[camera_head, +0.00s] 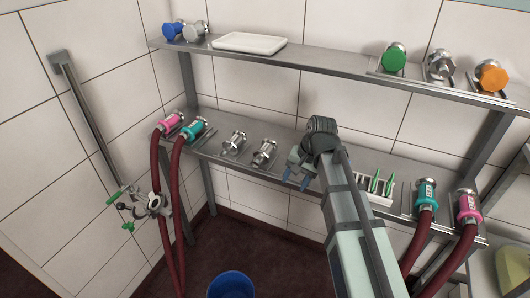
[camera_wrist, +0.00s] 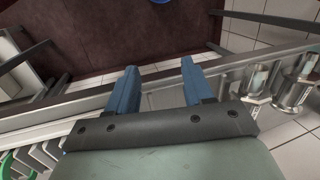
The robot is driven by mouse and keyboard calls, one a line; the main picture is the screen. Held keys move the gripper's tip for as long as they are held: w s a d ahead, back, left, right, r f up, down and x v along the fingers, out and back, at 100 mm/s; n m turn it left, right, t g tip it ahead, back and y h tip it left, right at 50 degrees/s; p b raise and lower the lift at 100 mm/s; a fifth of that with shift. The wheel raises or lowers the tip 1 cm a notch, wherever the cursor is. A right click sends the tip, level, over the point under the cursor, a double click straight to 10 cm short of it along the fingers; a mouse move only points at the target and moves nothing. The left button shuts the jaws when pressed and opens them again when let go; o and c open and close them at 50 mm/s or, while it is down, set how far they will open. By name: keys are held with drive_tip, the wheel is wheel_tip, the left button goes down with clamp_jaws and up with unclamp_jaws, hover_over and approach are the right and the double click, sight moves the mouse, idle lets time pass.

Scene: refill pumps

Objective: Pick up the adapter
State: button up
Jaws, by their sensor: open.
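Two silver metal fittings, which look like adapters, lie on the lower shelf left of my gripper in the head view: a left one (camera_head: 235,142) and a right one (camera_head: 265,152). In the wrist view they show at the right edge, one fitting (camera_wrist: 293,88) and another fitting (camera_wrist: 257,78), outside my fingers. My gripper (camera_head: 297,179) has blue fingers and is at the shelf's front, right of the fittings. In the wrist view my gripper (camera_wrist: 159,66) is open and nothing is between its fingers.
The lower shelf (camera_head: 215,128) also carries hoses with pink (camera_head: 171,122) and teal (camera_head: 193,129) couplings at its left, and more at its right. A white rack (camera_head: 378,190) with green items stands right of my gripper. The upper shelf (camera_head: 325,58) holds a white tray (camera_head: 250,43) and coloured caps.

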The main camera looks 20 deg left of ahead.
drive_tip(key=y, duration=0.2)
approach(266, 147)
drive_tip(key=shift+m+t+h, duration=0.3)
drive_tip(key=shift+m, duration=0.1)
drive_tip(key=x, duration=1)
drive_tip(key=shift+s+f, duration=0.1)
drive_tip(key=shift+s, duration=0.2)
drive_tip(key=c, duration=0.9)
drive_tip(key=shift+r, duration=0.2)
drive_tip(key=shift+r, duration=0.25)
drive_tip(key=r, duration=0.3)
drive_tip(key=shift+s, duration=0.25)
drive_tip(key=s, duration=1.7)
drive_tip(key=shift+s+f, duration=0.1)
drive_tip(key=shift+s, duration=0.1)
